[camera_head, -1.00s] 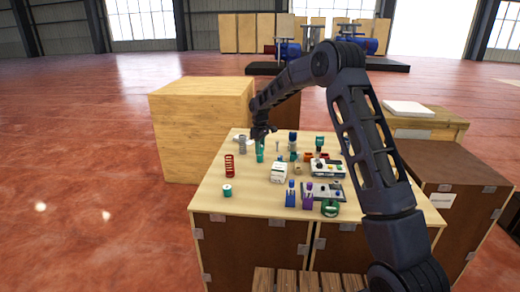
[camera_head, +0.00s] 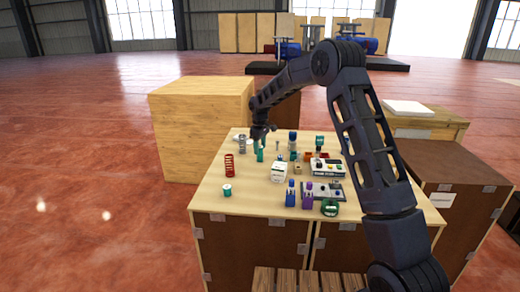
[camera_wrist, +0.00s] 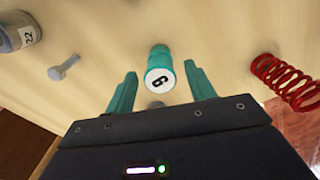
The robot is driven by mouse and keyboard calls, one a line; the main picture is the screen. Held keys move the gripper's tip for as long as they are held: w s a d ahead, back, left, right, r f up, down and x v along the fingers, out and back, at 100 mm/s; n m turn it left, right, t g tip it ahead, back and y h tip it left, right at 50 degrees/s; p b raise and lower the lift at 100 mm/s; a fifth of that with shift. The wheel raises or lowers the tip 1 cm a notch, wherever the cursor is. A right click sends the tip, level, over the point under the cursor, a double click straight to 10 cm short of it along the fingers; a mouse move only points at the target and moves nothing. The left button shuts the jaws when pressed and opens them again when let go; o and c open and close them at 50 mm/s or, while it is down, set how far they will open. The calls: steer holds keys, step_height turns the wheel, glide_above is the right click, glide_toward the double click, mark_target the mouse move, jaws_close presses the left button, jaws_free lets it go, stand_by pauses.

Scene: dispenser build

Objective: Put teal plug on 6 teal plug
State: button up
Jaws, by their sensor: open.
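My gripper (camera_head: 258,145) hangs over the far left part of the table. In the wrist view its two teal fingers are open (camera_wrist: 160,70). A teal plug marked 6 (camera_wrist: 161,60) stands between and just beyond the fingers, with a gap on both sides. In the head view, teal shows below the gripper (camera_head: 260,156), where plug and fingers are hard to tell apart. A short teal cylinder with a white top (camera_head: 227,190) stands at the table's front left; I cannot tell if it is the other plug. Nothing is held.
A grey bolt (camera_wrist: 64,67) and a grey cylinder marked 22 (camera_wrist: 18,32) are at left. A white box (camera_head: 279,172) and several small parts fill the table's middle and right.

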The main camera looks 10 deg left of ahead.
mark_target(260, 147)
step_height(260, 147, up, 11)
steer(key=s+d+r+m+t, duration=0.1)
steer(key=s+d+r+m, duration=0.1)
steer(key=s+d+r, duration=0.55)
steer(key=s+d+r+m+t, duration=0.1)
steer(key=s+d+r+m, duration=0.3)
steer(key=d, duration=0.6)
steer(key=s+d+r+m, duration=0.1)
steer(key=s+d+r, duration=0.3)
steer(key=s+d, duration=0.45)
steer(key=s+d+f+m+t, duration=0.1)
steer(key=s+d, duration=0.3)
steer(key=s, duration=0.4)
steer(key=s+d+f+m, duration=0.3)
steer(key=s+d, duration=0.2)
steer(key=s, duration=0.3)
steer(key=s+d+f+m+t, duration=0.1)
steer(key=s+d+f+m, duration=0.1)
steer(key=s+d, duration=0.3)
steer(key=s, duration=0.4)
steer(key=shift+f+t, duration=0.3)
